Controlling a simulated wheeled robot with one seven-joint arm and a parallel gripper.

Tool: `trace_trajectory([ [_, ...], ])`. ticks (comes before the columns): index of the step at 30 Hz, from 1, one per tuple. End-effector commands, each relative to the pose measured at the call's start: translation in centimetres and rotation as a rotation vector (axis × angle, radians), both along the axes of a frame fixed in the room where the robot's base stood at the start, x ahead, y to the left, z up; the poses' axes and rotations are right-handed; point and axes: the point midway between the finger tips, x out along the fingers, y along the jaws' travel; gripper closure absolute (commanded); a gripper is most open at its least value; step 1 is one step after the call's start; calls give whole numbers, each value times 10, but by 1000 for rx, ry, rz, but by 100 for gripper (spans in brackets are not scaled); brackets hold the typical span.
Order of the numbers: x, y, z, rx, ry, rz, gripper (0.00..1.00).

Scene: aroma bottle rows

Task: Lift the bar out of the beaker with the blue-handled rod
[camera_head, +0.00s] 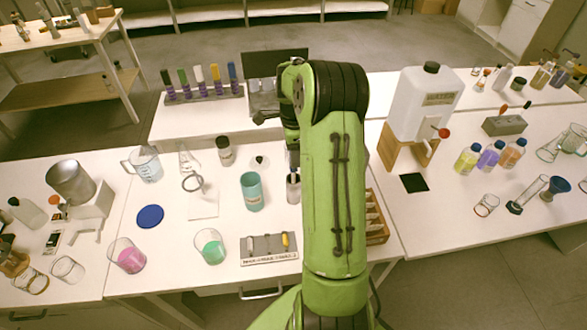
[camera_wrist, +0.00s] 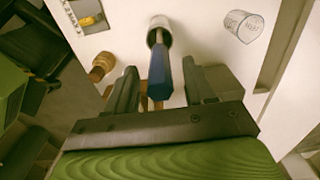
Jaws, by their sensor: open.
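My gripper (camera_wrist: 159,70) is open, with one finger on each side of the blue handle and a visible gap on both sides. In the head view, the holder (camera_head: 293,190) shows below my gripper, and my arm hides most of this spot. A beaker with pink liquid (camera_head: 127,256) and one with green liquid (camera_head: 210,246) stand at the front of the table. I cannot make out a bar in either.
A teal cup (camera_head: 252,192) stands left of the holder. A labelled grey block (camera_head: 268,249) with a yellow piece lies in front. A clear beaker (camera_wrist: 243,25) shows upper right in the wrist view.

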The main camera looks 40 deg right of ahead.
Motion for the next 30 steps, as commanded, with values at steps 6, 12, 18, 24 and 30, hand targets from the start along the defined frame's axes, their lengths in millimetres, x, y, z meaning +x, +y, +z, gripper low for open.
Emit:
trace_trajectory([
  [6,-1,1,-31,2,1,1,46],
  [12,-1,1,-31,1,-1,2,48],
  [18,-1,1,-31,1,-1,2,78],
  [24,0,1,-31,1,-1,2,100],
  [30,0,1,-29,1,-1,2,100],
])
